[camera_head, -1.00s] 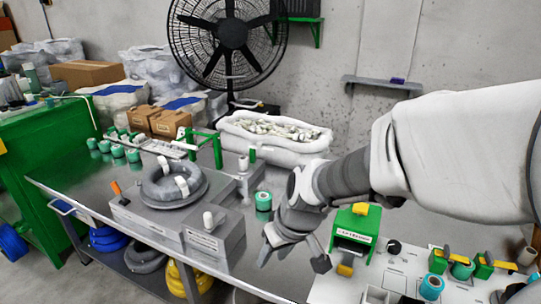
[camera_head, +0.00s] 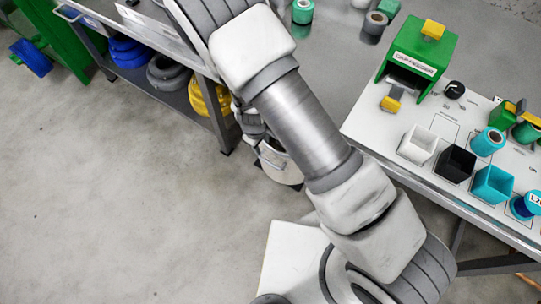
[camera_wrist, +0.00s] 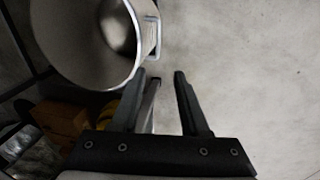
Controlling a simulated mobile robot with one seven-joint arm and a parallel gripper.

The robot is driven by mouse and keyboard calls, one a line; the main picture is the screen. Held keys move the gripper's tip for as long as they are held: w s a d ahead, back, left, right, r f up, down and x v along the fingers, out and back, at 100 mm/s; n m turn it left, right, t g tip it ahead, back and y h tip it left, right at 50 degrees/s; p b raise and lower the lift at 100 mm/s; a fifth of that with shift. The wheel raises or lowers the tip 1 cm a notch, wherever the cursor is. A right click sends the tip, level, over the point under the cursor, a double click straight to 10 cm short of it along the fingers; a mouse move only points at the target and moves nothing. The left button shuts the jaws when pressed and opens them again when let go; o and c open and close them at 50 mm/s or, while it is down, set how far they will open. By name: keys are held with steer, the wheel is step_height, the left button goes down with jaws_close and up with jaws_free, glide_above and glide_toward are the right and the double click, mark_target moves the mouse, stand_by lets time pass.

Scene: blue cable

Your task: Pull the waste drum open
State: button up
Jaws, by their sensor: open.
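The waste drum, a pale metal round container, shows in the head view (camera_head: 280,170) on the floor side of the bench, partly hidden behind my arm. In the wrist view the drum (camera_wrist: 75,55) fills the upper left, with its curved rim and a bar handle (camera_wrist: 156,38) on its right side. My gripper (camera_wrist: 163,78) is open, its two dark fingers just below the handle in the picture. Nothing is seen between the fingertips, and I cannot tell whether a finger touches the handle.
The workbench (camera_head: 330,70) bears a green boxed station (camera_head: 418,60) and several small bins and spools at the right. Coils of blue (camera_head: 128,52), grey and yellow cable lie on its lower shelf. Open concrete floor (camera_head: 130,190) lies at the left.

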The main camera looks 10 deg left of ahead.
mark_target(270, 163)
steer(key=w+f+b, duration=0.1)
steer(key=f+b, duration=0.1)
steer(key=f, duration=0.4)
steer(key=w+d+f+b, duration=0.1)
steer(key=f+b, duration=0.2)
steer(key=f, duration=0.3)
steer(key=w+f+b, duration=0.1)
steer(key=f+b, duration=0.1)
steer(key=f, duration=0.5)
steer(key=shift+w+d, duration=0.15)
steer(key=shift+d, duration=0.1)
jaws_close()
stand_by(0.6)
